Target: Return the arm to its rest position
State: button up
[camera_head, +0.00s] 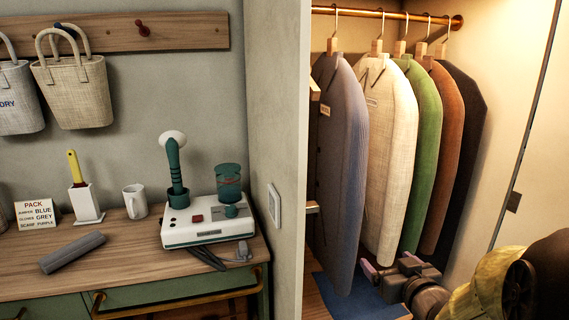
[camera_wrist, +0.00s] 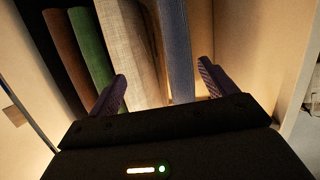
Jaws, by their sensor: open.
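My gripper (camera_head: 388,264) is in the lower part of the open wardrobe, in front of the lower ends of the hanging coats. My arm comes in from the lower right of the head view. In the wrist view, my gripper (camera_wrist: 160,85) has its two purple fingers wide apart, with nothing held between them. The beige coat (camera_wrist: 130,45) and the blue-grey coat (camera_wrist: 176,50) show beyond the gap. I cannot tell whether a finger touches a coat.
A blue-grey coat (camera_head: 339,170), a beige coat (camera_head: 386,150), a green coat (camera_head: 424,150), a brown coat (camera_head: 449,150) and a dark coat (camera_head: 472,130) hang from a rail (camera_head: 390,15). A wall divides the wardrobe from a wooden counter (camera_head: 130,250) carrying a white machine (camera_head: 208,222) and a mug (camera_head: 135,202).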

jog(key=s+a+f+m+g+h, duration=0.1)
jog(key=s+a+f+g, duration=0.45)
jog(key=s+f, duration=0.2)
jog(key=s+a+f+m+g+h, duration=0.1)
jog(key=s+a+f+g, duration=0.3)
jog(key=s+f+g, duration=0.35)
notch_tip(320, 180, up, 24)
jog(key=p, duration=2.3)
jog(key=shift+d, duration=0.35)
jog(key=shift+c, duration=0.2)
